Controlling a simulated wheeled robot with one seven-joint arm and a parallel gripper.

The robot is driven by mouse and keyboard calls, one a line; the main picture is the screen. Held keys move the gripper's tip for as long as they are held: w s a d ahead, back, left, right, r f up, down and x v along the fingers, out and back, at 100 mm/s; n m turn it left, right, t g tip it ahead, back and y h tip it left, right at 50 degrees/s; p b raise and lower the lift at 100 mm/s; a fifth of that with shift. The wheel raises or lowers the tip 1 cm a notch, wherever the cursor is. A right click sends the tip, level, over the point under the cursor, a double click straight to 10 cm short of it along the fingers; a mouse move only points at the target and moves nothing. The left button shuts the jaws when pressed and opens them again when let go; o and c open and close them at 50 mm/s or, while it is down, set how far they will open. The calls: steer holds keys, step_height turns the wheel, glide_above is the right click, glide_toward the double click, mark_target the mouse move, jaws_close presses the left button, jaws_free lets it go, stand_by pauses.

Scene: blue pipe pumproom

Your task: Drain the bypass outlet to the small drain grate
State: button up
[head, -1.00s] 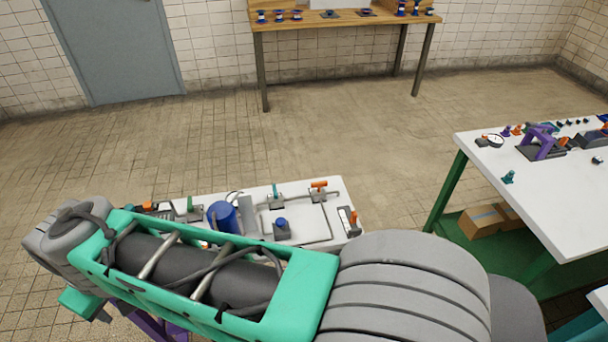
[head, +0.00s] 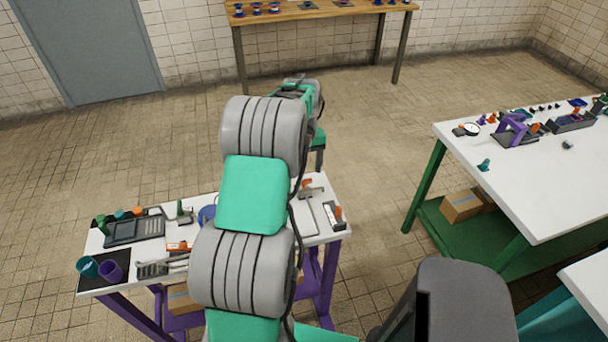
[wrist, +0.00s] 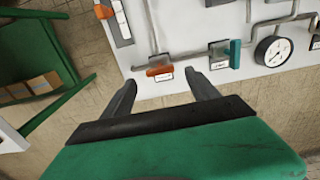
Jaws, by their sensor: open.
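My gripper (wrist: 160,78) is open and empty in the wrist view, with its two dark fingers apart. An orange-handled valve (wrist: 158,70) with a small label sits on the white board just beyond and between the fingertips. A teal-handled valve (wrist: 234,54) stands to its right on the same grey pipe. Another orange handle on a labelled plate (wrist: 103,11) shows at the top left. In the head view my arm crosses the pipe table (head: 325,232) and hides its middle; the fingers do not show there. The labels are too small to read, so I cannot tell the bypass outlet or drain grate.
A round gauge (wrist: 272,50) sits right of the teal valve. Teal (head: 87,266) and purple (head: 111,271) cups stand at the pipe table's left front. A white-topped green table (head: 520,190) stands right, with a box (head: 460,205) below. The tiled floor between is clear.

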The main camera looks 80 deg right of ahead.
mark_target(304, 180)
step_height(304, 180, down, 4)
steer(key=shift+f+p, duration=0.1)
steer(key=shift+p, duration=0.2)
steer(key=c, duration=1.4)
